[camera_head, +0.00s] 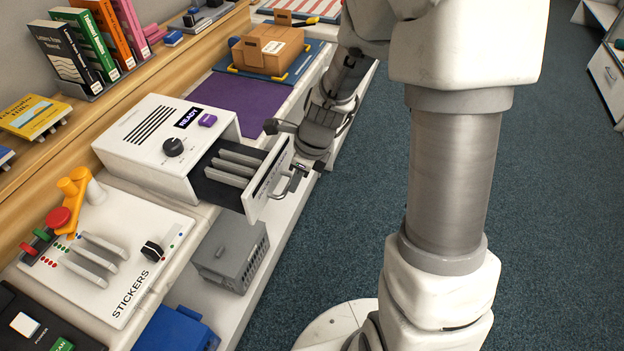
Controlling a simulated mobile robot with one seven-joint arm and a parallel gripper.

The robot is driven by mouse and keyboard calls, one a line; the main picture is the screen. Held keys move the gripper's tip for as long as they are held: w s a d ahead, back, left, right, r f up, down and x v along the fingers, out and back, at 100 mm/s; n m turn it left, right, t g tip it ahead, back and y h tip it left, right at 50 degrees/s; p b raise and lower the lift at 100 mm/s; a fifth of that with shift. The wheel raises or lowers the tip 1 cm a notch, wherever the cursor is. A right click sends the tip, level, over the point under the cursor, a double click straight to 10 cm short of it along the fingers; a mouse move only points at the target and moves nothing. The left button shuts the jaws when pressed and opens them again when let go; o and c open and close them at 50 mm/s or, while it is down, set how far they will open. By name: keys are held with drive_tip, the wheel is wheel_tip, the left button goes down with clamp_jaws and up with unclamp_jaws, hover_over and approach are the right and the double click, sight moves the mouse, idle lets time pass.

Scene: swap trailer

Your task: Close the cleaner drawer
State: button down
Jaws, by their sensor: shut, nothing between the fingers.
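The cleaner (165,140) is a white box with a black knob, dark vent slots and a READY display, standing on the bench at centre left. Its drawer (268,177) is pulled out toward the aisle, with several grey upright slats inside a dark tray. My gripper (300,143) is by the far upper end of the drawer front, close to the handle. It is shut with nothing in it. I cannot tell whether it touches the drawer.
A white STICKERS machine (130,262) with an orange lever stands nearer. A grey crate (238,255) is on the lower shelf below the drawer. A purple mat (240,100) and a cardboard box (268,50) lie beyond the cleaner. The carpeted aisle (560,220) at right is clear.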

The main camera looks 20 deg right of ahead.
sight(241, 167)
drive_tip(key=w+a+p, duration=0.2)
drive_tip(key=a, duration=0.1)
drive_tip(key=w+a+p, duration=0.2)
drive_tip(key=w+a, duration=0.1)
drive_tip(key=a, duration=0.1)
drive_tip(key=w+a+p, duration=0.2)
drive_tip(key=w+a, duration=0.1)
drive_tip(key=a, duration=0.1)
drive_tip(key=shift+r, duration=0.1)
drive_tip(key=shift+d, duration=0.1)
